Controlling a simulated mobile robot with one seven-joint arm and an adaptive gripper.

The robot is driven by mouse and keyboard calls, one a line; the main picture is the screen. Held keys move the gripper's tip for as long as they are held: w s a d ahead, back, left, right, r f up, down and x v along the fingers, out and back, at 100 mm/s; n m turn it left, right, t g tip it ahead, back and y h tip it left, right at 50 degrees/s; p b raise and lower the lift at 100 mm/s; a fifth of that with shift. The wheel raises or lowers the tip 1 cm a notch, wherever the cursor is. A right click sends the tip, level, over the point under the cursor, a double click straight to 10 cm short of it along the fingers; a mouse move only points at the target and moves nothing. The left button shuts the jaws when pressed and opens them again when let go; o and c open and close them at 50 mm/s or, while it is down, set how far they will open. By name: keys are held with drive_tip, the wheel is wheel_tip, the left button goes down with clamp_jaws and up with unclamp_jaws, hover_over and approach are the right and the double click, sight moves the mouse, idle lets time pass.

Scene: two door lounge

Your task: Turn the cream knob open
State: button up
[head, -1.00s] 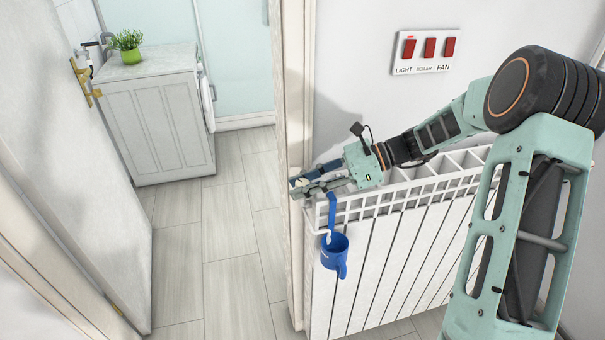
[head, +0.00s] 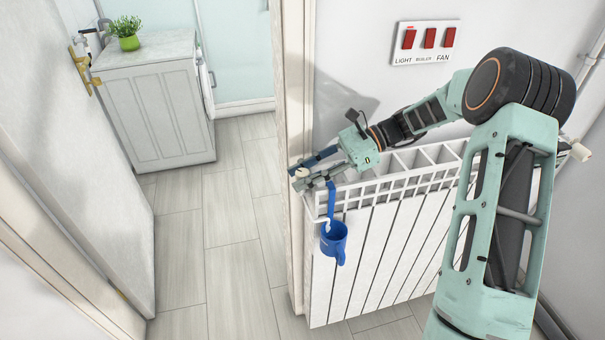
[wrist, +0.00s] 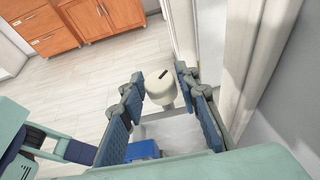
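The cream knob (wrist: 160,87) is a rounded cap with a dark mark on its top, at the near-left end of the white radiator. In the head view it is small (head: 301,173), close to the door frame. My gripper (wrist: 159,80) is open, with one finger on each side of the knob. In the wrist view a gap shows at the left finger and a narrower one at the right. Whether either finger touches the knob lower down I cannot tell.
The white radiator (head: 385,262) carries a rack, and a blue mug (head: 334,240) hangs at its left end below my gripper. The door frame (head: 294,110) is close beside the knob. Another pale knob (head: 580,152) shows at the radiator's right end. A red switch panel (head: 426,42) is above.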

drive_tip(key=shift+o, duration=1)
drive_tip(key=v, duration=1.2)
